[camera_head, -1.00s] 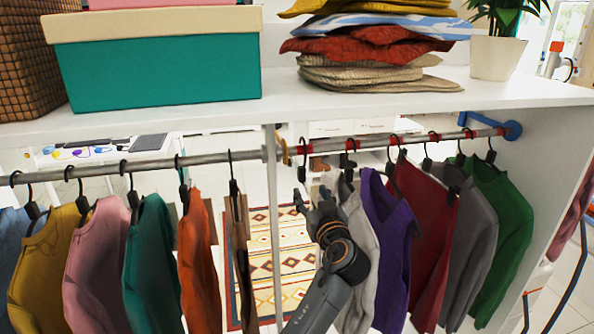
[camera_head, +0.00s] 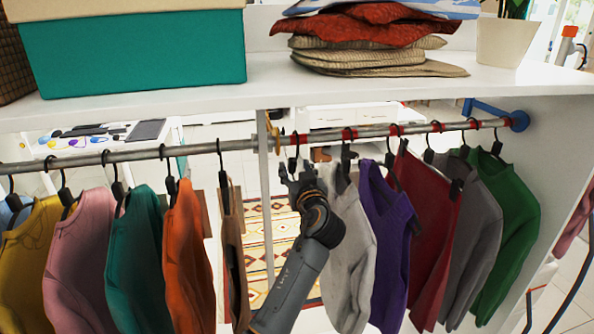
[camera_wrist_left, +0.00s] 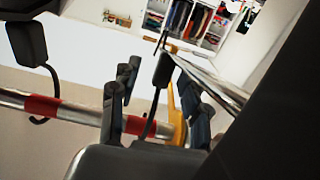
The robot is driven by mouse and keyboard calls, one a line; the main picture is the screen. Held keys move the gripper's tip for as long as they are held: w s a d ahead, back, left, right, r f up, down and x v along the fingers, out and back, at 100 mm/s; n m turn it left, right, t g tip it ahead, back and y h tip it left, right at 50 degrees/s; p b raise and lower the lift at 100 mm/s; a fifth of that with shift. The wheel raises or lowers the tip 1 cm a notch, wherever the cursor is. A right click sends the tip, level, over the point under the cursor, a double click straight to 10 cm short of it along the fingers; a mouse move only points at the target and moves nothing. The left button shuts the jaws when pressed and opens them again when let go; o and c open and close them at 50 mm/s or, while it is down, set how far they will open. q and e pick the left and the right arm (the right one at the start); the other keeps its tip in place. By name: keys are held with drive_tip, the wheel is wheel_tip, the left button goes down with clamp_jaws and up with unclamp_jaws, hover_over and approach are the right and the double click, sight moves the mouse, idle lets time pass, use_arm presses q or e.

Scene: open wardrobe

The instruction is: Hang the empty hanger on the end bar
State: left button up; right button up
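A black empty hanger (camera_head: 293,163) hangs by its hook at the left end of the right-hand rail (camera_head: 365,132), a grey bar with red bands. My left gripper (camera_head: 296,178) is just below and at this hanger, its fingers pointing up. In the left wrist view the fingers (camera_wrist_left: 160,105) stand apart, with a black hanger neck (camera_wrist_left: 162,70) and hook between them; contact is not clear. The hanger's lower part is hidden behind my gripper. I cannot tell which bar is the end bar. My right gripper is not in view.
Clothes on hangers, such as a light grey top (camera_head: 350,240) and an orange one (camera_head: 187,250), hang close on both sides. A grey left-hand rail (camera_head: 135,153) meets a yellow bracket (camera_head: 275,140) and a post. A white shelf (camera_head: 300,82) lies above, with a teal box (camera_head: 130,50).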

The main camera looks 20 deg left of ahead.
use_arm(q)
drive_tip(key=c, duration=0.3)
drive_tip(key=shift+w+f, duration=0.1)
drive_tip(key=shift+f, duration=0.05)
drive_tip(key=c, duration=0.4)
clamp_jaws()
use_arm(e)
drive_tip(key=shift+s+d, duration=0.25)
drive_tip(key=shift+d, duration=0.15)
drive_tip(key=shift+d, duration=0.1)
use_arm(q)
drive_tip(key=shift+r+p, duration=0.35)
drive_tip(key=shift+r, duration=0.4)
drive_tip(key=shift+r+p, duration=0.5)
drive_tip(key=shift+r, duration=0.7)
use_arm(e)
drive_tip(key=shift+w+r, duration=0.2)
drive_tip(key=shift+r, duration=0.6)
